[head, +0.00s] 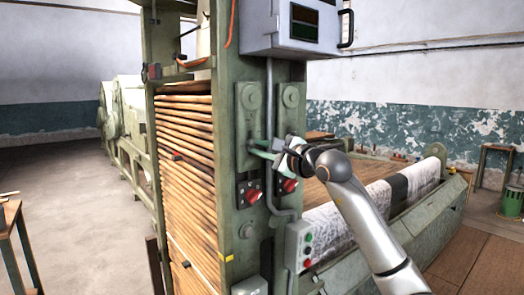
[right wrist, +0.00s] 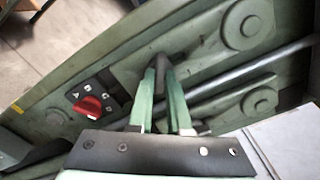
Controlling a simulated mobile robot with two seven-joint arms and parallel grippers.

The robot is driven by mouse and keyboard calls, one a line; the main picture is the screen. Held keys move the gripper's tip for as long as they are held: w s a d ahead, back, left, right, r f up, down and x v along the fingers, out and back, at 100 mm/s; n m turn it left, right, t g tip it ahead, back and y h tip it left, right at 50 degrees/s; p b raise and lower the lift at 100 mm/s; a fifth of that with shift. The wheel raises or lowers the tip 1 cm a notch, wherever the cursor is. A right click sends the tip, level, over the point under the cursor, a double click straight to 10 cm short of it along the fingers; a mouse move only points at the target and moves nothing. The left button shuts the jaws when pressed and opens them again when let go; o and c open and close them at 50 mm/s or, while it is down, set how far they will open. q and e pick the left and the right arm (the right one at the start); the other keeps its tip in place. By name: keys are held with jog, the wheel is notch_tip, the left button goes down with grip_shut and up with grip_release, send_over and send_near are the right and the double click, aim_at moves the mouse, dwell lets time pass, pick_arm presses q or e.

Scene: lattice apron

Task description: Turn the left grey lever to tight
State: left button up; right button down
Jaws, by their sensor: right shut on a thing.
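The left grey lever (right wrist: 163,66) shows as a short dark grey piece between the fingertips in the right wrist view. It sits on the left mounting plate, between the round boss and the red knob. In the head view it is mostly hidden by the fingers. My right gripper (head: 261,148) reaches in from the right, across the conduit. The right wrist view shows its two fingers (right wrist: 161,80) closing together on the lever. The right lever's place is largely covered by my wrist. No tight marking is readable. My left gripper is not in view.
Two red knobs (head: 251,195) on dark plates are below the gripper. A vertical grey conduit (head: 269,100) runs between the plates. A button box (head: 299,246) stands low right, a grey cabinet (head: 290,25) hangs above. Stacked wooden slats (head: 185,150) fill the left side.

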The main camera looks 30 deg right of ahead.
jog(key=m+b, duration=0.1)
jog(key=m, duration=0.5)
jog(key=shift+f+b, duration=0.1)
jog(key=shift+b, duration=0.2)
jog(key=m, duration=0.5)
jog(key=shift+b, duration=0.35)
jog(key=c, duration=0.9)
grip_release()
jog(key=shift+o, duration=0.2)
jog(key=shift+s, duration=0.1)
